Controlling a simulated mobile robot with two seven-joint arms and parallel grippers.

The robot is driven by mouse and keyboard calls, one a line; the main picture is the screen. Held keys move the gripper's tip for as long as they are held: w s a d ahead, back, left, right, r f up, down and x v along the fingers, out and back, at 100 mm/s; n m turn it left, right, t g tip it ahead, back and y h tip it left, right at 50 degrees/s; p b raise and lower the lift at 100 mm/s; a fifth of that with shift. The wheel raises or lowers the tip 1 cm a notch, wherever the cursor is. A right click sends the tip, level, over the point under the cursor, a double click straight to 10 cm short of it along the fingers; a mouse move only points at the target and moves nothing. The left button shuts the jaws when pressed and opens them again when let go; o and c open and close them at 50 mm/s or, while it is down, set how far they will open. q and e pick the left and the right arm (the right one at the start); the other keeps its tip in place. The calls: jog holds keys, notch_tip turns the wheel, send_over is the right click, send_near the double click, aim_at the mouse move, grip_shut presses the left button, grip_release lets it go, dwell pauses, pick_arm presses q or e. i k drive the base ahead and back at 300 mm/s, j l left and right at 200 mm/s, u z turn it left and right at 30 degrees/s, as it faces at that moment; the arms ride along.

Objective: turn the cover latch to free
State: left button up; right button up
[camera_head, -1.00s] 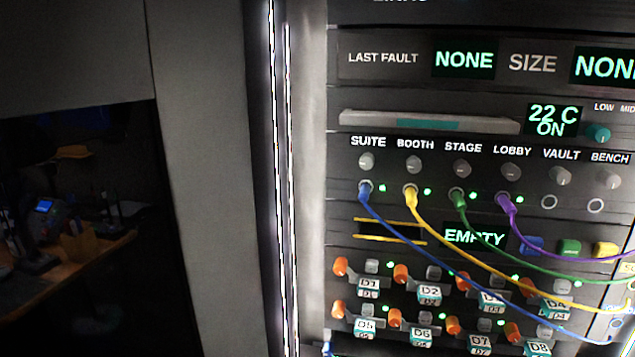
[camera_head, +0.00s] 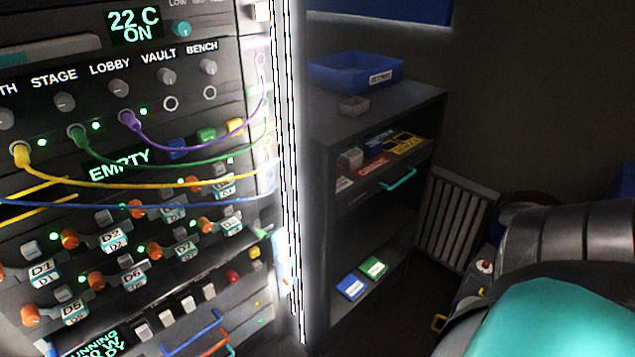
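No cover latch or trackball can be made out in the head view. A rack panel (camera_head: 60,105) fills the left side, with labelled knobs, cable jacks, small displays and orange-handled drive modules. A dark arm segment with a teal part (camera_head: 560,315) shows at the lower right and seems to be mine. Neither of my grippers is in view.
Yellow, green, purple and blue cables hang across the rack front. Right of the rack's bright edge strip (camera_head: 290,170) stands a dark shelf unit (camera_head: 415,105) with a blue bin (camera_head: 345,75) on top. A white slatted grille (camera_head: 455,220) is beside it.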

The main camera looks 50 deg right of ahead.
aim_at(287, 280)
jog(key=z, duration=1.25)
